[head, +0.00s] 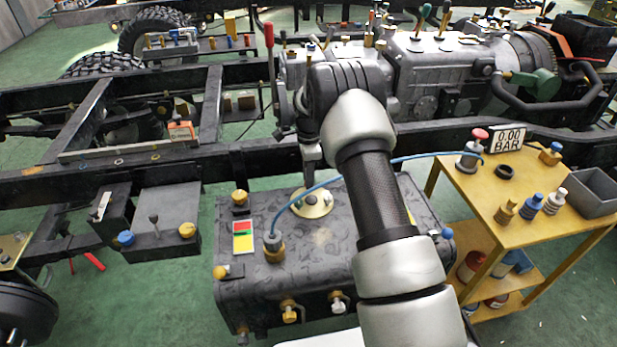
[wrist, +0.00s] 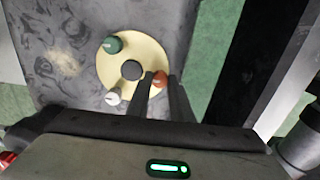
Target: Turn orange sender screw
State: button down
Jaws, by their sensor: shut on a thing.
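The orange sender screw (wrist: 160,79) sits at the right edge of a round cream sender plate (wrist: 143,52) on the dark tank. My gripper (wrist: 160,76) is shut on the orange screw, with one dark finger on each side of it. A green screw (wrist: 113,44) and a white screw (wrist: 113,97) stand on the same plate around a black centre knob (wrist: 131,70). In the head view my gripper (head: 312,168) points down above the plate (head: 313,205). The orange screw cannot be made out there.
The cart carries a pressure display (head: 508,138), several fittings and a grey bin (head: 597,190). Black chassis rails (head: 250,155) lie just behind the tank (head: 240,290).

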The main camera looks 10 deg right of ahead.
jog(key=shift+n, duration=0.3)
jog(key=n, duration=0.3)
jog(key=shift+n+p, duration=0.3)
jog(key=shift+p, duration=0.1)
jog(key=n, duration=0.4)
jog(key=shift+n, duration=0.3)
jog(key=n, duration=0.4)
jog(key=shift+p, duration=0.35)
jog(key=shift+n, duration=2)
jog(key=c, duration=1.6)
grip_release()
jog(key=shift+o, duration=0.2)
